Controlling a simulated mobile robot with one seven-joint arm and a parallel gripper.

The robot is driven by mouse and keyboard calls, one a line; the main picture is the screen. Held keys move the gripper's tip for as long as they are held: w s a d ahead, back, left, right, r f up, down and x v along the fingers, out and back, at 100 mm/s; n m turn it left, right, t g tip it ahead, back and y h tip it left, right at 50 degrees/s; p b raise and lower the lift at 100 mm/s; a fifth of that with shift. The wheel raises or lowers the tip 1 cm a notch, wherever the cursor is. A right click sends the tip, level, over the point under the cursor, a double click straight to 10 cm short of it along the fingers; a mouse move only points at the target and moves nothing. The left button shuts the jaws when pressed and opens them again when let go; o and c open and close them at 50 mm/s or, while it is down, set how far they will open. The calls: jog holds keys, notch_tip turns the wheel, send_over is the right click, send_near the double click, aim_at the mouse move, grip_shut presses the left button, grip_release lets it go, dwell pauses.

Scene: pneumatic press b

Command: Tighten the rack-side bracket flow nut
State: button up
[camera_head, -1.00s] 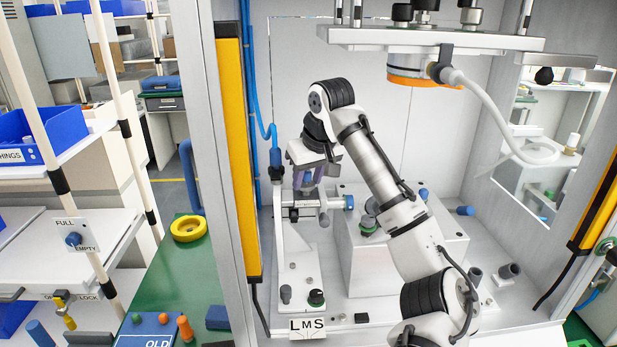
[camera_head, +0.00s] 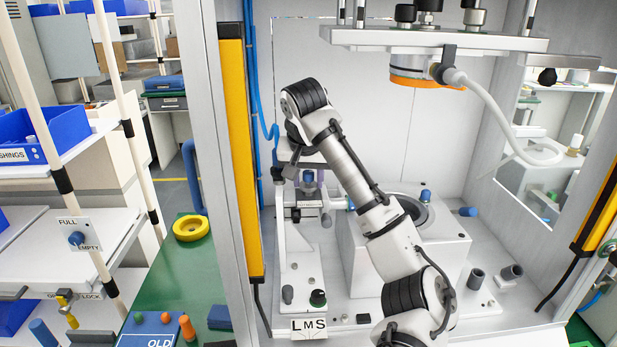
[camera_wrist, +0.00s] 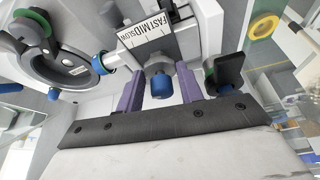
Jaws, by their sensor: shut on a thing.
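The bracket flow nut is a blue knob (camera_wrist: 162,86) on a grey hexagonal collar, below a FAST/MID/SLOW scale (camera_wrist: 150,32) in the wrist view. My gripper (camera_wrist: 164,90) has its two purple fingers on either side of this knob and is shut on it. My wrist hides part of the bracket top. The scale's pointer setting is not clear.
A round gauge-like part (camera_wrist: 70,58) is left of the fingers, and a green-and-black fitting (camera_wrist: 228,75) is close on the right. The press block (camera_head: 405,250) stands right of the bracket. A yellow post (camera_head: 240,160) is at left, and the press plate (camera_head: 430,40) overhangs.

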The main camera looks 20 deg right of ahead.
jog(key=shift+r, duration=0.1)
dwell(0.3)
jog(key=o, duration=1)
jog(key=b+v, duration=0.2)
jog(key=v, duration=1.1)
jog(key=shift+a+r, duration=0.15)
jog(key=shift+r, duration=0.15)
jog(key=shift+s, duration=0.15)
